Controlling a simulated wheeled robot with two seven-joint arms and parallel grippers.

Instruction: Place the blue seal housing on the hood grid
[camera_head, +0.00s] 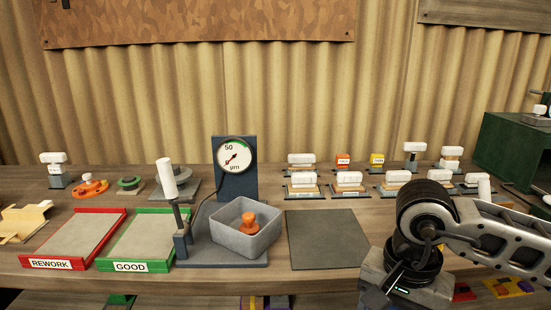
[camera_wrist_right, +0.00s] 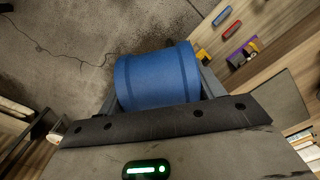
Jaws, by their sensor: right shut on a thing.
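The blue seal housing (camera_wrist_right: 150,78) is a blue cylinder with a raised band at each end, seen in the right wrist view. My right gripper (camera_wrist_right: 162,88) is shut on it, a finger on each side, and holds it over the floor beside the bench. In the head view my right wrist (camera_head: 412,235) is at the lower right, in front of the bench edge; its fingers and the housing are out of that view. My left gripper is not in view. I cannot make out a hood grid; a dark green cabinet (camera_head: 512,150) stands at the right edge.
On the bench (camera_head: 330,282) are a red REWORK tray (camera_head: 50,265), a green GOOD tray (camera_head: 130,267), a dial gauge (camera_head: 234,155), a grey bin (camera_head: 225,240) with an orange part, and a dark mat (camera_head: 325,240). Several white-labelled items stand behind.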

